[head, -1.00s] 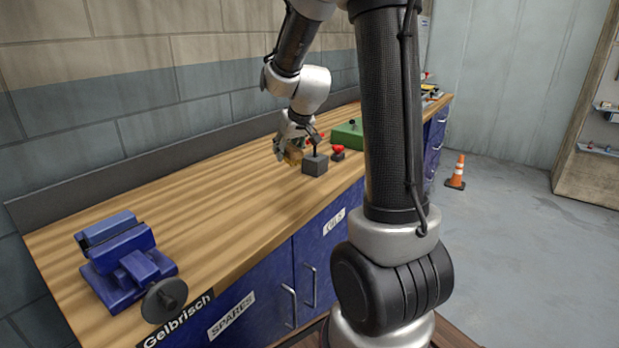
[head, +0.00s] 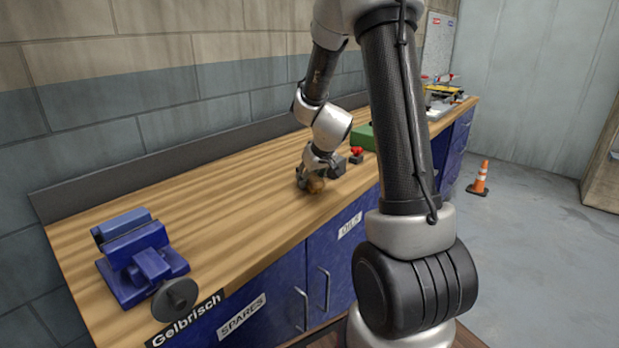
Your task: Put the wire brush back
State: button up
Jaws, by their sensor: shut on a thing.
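My gripper (head: 307,180) is low over the wooden bench, left of the dark grey block. It is shut on a brown, rounded thing (head: 317,186), which I take to be the wire brush. Only its brown end shows; the gripper hides the rest, so I cannot make out bristles. I cannot tell whether the held thing touches the bench top.
The dark grey block (head: 338,165), a small red-topped item (head: 356,153) and a green box (head: 363,136) stand right of my gripper, partly behind my arm. A blue vise (head: 140,262) sits at the bench's near left. The bench (head: 215,215) between is clear.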

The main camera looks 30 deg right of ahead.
jog(key=shift+f, duration=0.15)
jog(key=o, duration=1)
jog(key=shift+s+r, duration=0.1)
jog(key=shift+r, duration=0.2)
jog(key=v, duration=1.1)
jog(key=s+a+r, duration=0.2)
jog(key=s+r, duration=0.1)
jog(key=s, duration=0.5)
jog(key=s+a+r+g, duration=0.1)
jog(key=s+a+r, duration=0.1)
jog(key=s, duration=0.6)
jog(key=s+a+r+g, duration=0.1)
jog(key=s+a+r, duration=0.1)
jog(key=s, duration=0.6)
jog(key=shift+s+a+r+n, duration=0.15)
jog(key=shift+s+a+r, duration=0.05)
jog(key=shift+r, duration=0.2)
jog(key=shift+s+a+r+n, duration=0.15)
jog(key=shift+s+a+r, duration=0.05)
jog(key=shift+r, duration=0.2)
